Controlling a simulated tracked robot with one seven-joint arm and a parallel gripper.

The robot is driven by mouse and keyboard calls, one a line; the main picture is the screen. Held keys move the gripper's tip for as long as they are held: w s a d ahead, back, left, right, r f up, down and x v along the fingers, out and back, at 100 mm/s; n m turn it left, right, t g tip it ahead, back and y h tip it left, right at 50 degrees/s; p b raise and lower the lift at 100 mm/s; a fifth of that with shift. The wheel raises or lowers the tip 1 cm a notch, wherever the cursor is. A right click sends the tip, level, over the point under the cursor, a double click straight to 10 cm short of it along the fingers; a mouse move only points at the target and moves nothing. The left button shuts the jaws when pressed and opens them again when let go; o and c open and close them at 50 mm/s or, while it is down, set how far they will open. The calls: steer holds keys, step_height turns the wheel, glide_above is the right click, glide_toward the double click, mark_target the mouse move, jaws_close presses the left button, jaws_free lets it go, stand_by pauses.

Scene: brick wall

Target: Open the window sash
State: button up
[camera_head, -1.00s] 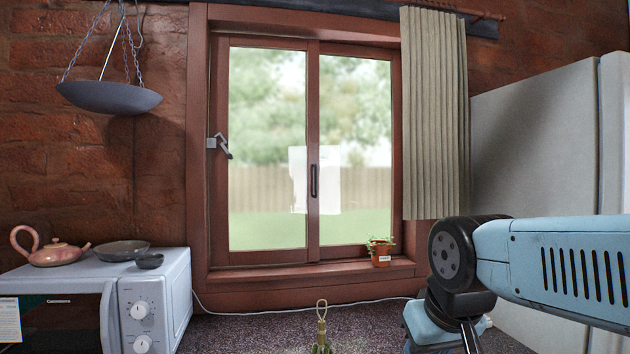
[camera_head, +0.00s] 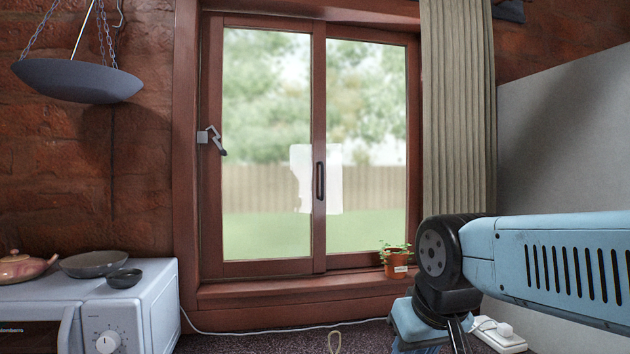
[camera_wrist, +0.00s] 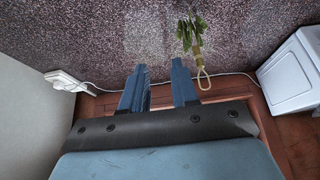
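The window has two brown-framed glass sashes side by side, a left sash (camera_head: 265,268) and a right sash (camera_head: 365,261). They meet at a middle upright, and no open gap shows between them. A dark vertical pull handle (camera_head: 320,181) sits on that upright. A grey lever latch (camera_head: 213,139) is at the left edge of the left sash, with its lever bent down to the right. My gripper (camera_wrist: 159,67) shows in the wrist view with two blue fingers apart and nothing between them. It is out of sight in the head view and not at the window handle.
A potted plant (camera_head: 396,263) stands on the right of the sill, close to my arm. A curtain (camera_head: 457,110) hangs at the window's right. A microwave (camera_head: 150,300) and a hanging scale pan (camera_head: 78,82) are at left.

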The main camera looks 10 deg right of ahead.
steer(key=w+a+r+m+t+y, duration=0.1)
steer(key=w+r+m+y, duration=0.1)
steer(key=w+r+m, duration=0.5)
steer(key=w+a+r+m+y, duration=0.1)
steer(key=w+r+m+y, duration=0.2)
steer(key=w, duration=0.7)
steer(key=w+a+r+m+t+y, duration=0.15)
steer(key=w+r+m, duration=0.3)
steer(key=w, duration=0.45)
steer(key=w+d+r+m+t+y, duration=0.1)
steer(key=w+d+r+m+t, duration=0.25)
steer(key=w, duration=0.55)
steer(key=w+d+r+m+t+y, duration=0.1)
steer(key=w+d+r+m, duration=0.25)
steer(key=w+m, duration=0.35)
steer(key=w+d+r+m+t+y, duration=0.2)
steer(key=w+d+r+m, duration=0.15)
steer(key=w, duration=0.65)
glide_above(322, 196)
steer(key=shift+w+d+f+m+h, duration=0.1)
steer(key=shift+w+f+m+h, duration=0.2)
steer(key=shift+f, duration=0.2)
steer(key=shift+c, duration=0.4)
jaws_close()
